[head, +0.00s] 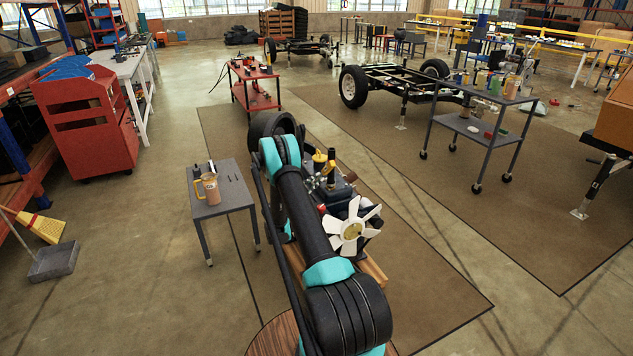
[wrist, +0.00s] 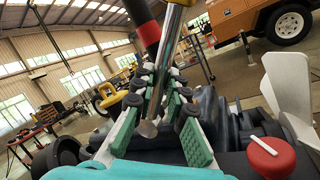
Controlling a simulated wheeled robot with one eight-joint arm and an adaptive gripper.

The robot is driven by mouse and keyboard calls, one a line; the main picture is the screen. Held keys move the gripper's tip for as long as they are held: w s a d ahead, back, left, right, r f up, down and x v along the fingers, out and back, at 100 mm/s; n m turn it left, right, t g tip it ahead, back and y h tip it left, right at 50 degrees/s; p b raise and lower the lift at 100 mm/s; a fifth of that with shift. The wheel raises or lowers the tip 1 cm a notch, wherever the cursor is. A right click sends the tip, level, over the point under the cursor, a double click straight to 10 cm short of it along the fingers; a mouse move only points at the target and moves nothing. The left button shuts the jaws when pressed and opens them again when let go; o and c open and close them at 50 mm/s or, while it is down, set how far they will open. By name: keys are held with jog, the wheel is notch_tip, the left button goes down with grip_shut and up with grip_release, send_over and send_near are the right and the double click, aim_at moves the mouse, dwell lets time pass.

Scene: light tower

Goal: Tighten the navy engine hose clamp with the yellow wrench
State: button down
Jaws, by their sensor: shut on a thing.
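My gripper (wrist: 163,82) has teal pads and is shut on the yellow wrench (wrist: 171,38), whose silver shaft runs upright between the fingers, with yellow at the top edge of the wrist view. In the head view my gripper (head: 316,182) is small and partly hidden by my own arm. The navy engine (head: 346,192) lies just right of it, with a white fan (head: 352,229) at its front. It also shows as dark parts below my gripper in the wrist view (wrist: 212,105). I cannot pick out the hose clamp.
A red cart (head: 256,92) stands behind. A grey cart (head: 472,128) stands right. A red round cap (wrist: 271,158) is close to my gripper.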

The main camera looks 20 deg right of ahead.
jog(key=shift+d, duration=0.9)
jog(key=c, duration=2)
grip_release()
jog(key=shift+c, duration=0.2)
grip_shut()
jog(key=shift+s+d+f+m+h, duration=0.1)
jog(key=shift+s+f+m+h, duration=0.25)
jog(key=shift+m, duration=0.45)
jog(key=shift+s+d+f+m+g+h, duration=0.1)
jog(key=shift+s+f+m+g+h, duration=0.2)
jog(key=shift+m+g, duration=0.45)
